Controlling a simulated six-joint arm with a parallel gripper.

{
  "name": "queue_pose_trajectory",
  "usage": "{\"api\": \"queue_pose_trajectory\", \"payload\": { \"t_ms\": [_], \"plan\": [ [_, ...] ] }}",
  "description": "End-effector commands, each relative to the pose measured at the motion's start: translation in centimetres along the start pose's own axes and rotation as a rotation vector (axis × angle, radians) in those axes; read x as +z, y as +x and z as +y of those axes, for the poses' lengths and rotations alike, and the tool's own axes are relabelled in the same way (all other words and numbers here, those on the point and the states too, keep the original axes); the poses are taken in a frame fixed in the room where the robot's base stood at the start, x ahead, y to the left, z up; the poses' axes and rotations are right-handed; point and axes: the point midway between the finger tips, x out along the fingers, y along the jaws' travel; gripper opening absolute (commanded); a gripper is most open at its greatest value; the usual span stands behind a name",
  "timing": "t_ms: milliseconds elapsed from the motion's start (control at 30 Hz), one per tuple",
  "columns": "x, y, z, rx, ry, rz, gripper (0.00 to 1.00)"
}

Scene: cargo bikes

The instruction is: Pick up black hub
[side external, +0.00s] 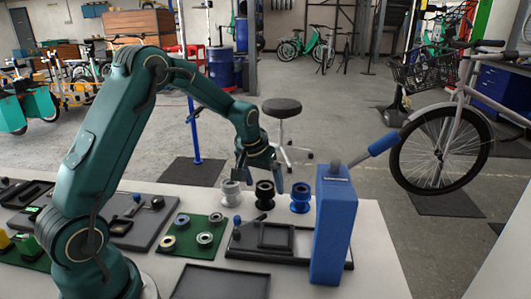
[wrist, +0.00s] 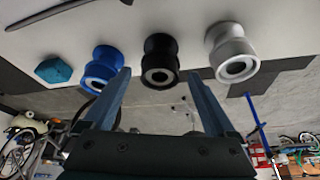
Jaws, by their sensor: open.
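The black hub (side external: 264,196) stands on the table between a silver-grey hub (side external: 231,194) and a blue hub (side external: 300,197). My gripper (side external: 259,178) is open and empty, just above and behind the black hub. In the wrist view the black hub (wrist: 160,48) shows beyond the fingertips, in line with the gap between my gripper's (wrist: 159,74) two fingers. The blue hub (wrist: 103,72) is left of the left fingertip there, and the silver-grey hub (wrist: 231,52) is right of the right fingertip.
A tall blue block (side external: 335,230) with a blue-handled tool stands right of the hubs. A black tray (side external: 275,238) lies in front of them. A green mat (side external: 180,246) with several rings lies to the left. The table's back edge is close behind the hubs.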

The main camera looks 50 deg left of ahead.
Motion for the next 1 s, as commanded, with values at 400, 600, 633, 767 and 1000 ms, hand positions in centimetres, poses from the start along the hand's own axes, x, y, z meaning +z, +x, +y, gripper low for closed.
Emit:
{"api": "queue_pose_trajectory", "payload": {
  "t_ms": [400, 600, 633, 767, 1000],
  "plan": [
    [0.0, 3.0, 0.0, 0.001, 0.0, 0.002, 0.91],
    [0.0, 3.0, 0.0, 0.002, 0.001, 0.002, 0.87],
    [0.0, 3.0, 0.0, 0.001, 0.001, 0.002, 0.76],
    [0.0, 3.0, 0.0, 0.002, 0.001, 0.001, 0.26],
    [-0.1, 2.9, 0.1, 0.002, 0.001, 0.003, 0.0]
  ]
}}
